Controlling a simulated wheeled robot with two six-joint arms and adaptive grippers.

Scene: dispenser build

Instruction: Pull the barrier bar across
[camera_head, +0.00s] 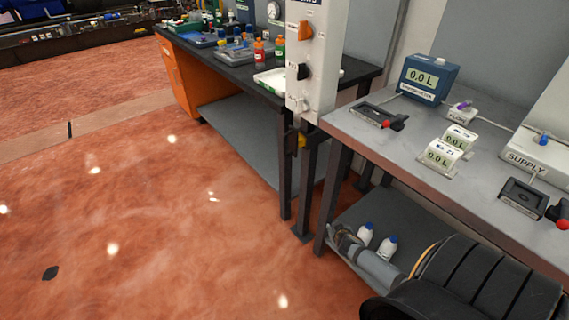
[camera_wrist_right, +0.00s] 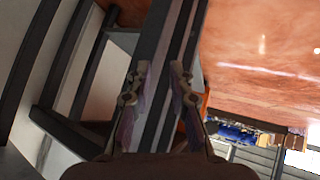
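I cannot make out a barrier bar for certain in either view. My right gripper (camera_head: 340,236) reaches in low from the right in the head view, in front of the right bench's lower shelf. In the right wrist view its two fingers (camera_wrist_right: 157,88) stand apart, with dark upright bars (camera_wrist_right: 160,50) seen between and beyond them. I cannot tell whether these bars are touched. A white control panel (camera_head: 318,55) with knobs stands on a dark post between two benches, with a small yellow part (camera_head: 301,141) below it. My left gripper is not in view.
The right grey bench (camera_head: 400,150) carries meters, a supply box (camera_head: 545,158) and red-knobbed valves. White bottles (camera_head: 386,247) stand on its shelf near my right arm. A black-topped bench (camera_head: 225,60) with an orange cabinet stands behind. The red floor (camera_head: 130,220) at left is mostly clear.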

